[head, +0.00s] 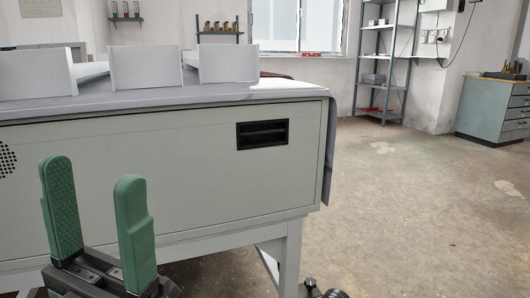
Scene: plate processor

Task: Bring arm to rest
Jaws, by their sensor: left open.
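My left gripper (98,218) shows at the lower left of the head view. Its two green fingers point up and stand apart, with nothing between them. It is in front of the grey side panel of the plate processor (200,180), below its top edge. The panel has a dark recessed slot (262,134) near its right end. My right gripper is not in view. A dark part at the bottom edge, right of the machine's leg, is too cut off to identify.
Upright light panels (146,68) stand on the machine's top. The concrete floor (410,210) to the right is clear. A metal shelf rack (388,65) stands by the back wall, and a grey-green cabinet (490,110) stands at the far right.

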